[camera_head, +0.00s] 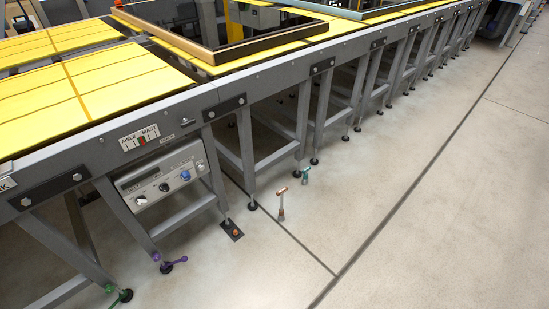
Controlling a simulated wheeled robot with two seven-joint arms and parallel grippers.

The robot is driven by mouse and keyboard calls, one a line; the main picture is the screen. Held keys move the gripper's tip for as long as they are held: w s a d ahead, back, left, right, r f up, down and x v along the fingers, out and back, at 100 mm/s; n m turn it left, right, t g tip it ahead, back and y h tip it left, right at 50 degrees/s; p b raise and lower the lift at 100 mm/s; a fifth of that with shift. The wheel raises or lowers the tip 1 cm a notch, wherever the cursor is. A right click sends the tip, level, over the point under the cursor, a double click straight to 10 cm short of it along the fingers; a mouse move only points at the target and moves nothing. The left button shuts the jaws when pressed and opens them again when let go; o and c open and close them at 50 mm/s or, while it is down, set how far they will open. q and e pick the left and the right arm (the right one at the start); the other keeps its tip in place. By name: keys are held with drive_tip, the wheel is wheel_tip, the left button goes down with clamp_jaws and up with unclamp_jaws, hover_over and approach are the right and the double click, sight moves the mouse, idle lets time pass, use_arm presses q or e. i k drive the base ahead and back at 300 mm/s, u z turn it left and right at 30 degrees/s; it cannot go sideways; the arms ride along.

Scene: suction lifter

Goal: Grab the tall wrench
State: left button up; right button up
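A small upright tool with an orange T-shaped top and a grey shaft (281,205) stands on the floor right of the conveyor legs. It looks the tallest of the small tools and may be the tall wrench. A shorter teal-topped tool (305,175) stands just behind it to the right. A purple piece (171,264) and a green piece (121,297) sit low at the feet of the conveyor legs. A small orange piece (236,233) sits on a dark foot plate. Neither of my grippers is in view.
A long grey conveyor frame (255,85) with yellow panels (90,85) runs from lower left to upper right. A control box with knobs (160,180) hangs under it. Wooden-edged frames (225,50) lie on top. The pale floor (440,200) to the right is clear, with dark seams.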

sight(282, 205)
drive_tip(key=k, duration=1.1)
drive_tip(key=z, duration=1.35)
drive_tip(key=i, duration=1.5)
drive_tip(key=z, duration=0.5)
drive_tip(key=i, duration=1.55)
drive_tip(key=u, duration=0.35)
